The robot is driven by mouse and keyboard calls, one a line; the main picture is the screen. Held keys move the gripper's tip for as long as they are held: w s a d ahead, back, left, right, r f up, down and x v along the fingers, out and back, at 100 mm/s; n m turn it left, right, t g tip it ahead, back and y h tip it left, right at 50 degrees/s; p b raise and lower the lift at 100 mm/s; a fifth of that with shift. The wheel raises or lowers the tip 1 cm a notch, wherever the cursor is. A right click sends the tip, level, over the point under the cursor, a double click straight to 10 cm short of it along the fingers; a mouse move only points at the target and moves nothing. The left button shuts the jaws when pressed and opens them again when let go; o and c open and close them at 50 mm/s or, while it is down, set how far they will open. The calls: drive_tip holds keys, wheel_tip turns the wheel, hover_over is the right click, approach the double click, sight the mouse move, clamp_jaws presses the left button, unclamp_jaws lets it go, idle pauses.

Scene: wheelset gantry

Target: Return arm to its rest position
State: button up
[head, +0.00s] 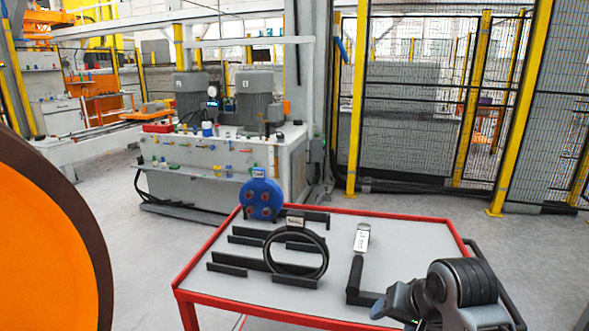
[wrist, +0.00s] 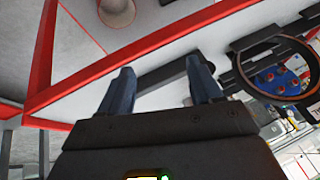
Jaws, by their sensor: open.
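My gripper (wrist: 160,82) shows in the wrist view with its two blue-grey fingers spread apart and nothing held between them. In the head view my arm is at the lower right, over the front right part of the red-edged cart (head: 200,296). The fingertips are hard to make out there. A black bar (wrist: 167,73) on the cart top shows beyond and between the fingers in the wrist view; I cannot tell how far below them it is.
On the cart are a black ring (head: 268,256), a blue disc (head: 261,199), several black bars and a white-labelled piece (head: 361,238). An orange round part (head: 45,245) stands close at left. A pump unit (head: 215,165) and mesh fence (head: 410,110) stand behind. Floor between is clear.

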drive_tip(key=s+a+f+t, duration=0.15)
drive_tip(key=s+f, duration=0.35)
drive_tip(key=s, duration=0.7)
drive_tip(key=s+a+f+t, duration=0.1)
drive_tip(key=s+f+t, duration=0.3)
drive_tip(key=s, duration=0.7)
drive_tip(key=s+d+r+n+t, duration=0.1)
drive_tip(key=s+d+r+n, duration=0.1)
drive_tip(key=s+r, duration=0.5)
drive_tip(key=s+d+r+n+t+h, duration=0.1)
drive_tip(key=s+r, duration=0.6)
drive_tip(key=s, duration=0.8)
drive_tip(key=shift+s+d+r+n+t+h, duration=0.15)
drive_tip(key=shift+d+r+n+t+h, duration=0.2)
drive_tip(key=shift+d+n+t, duration=0.35)
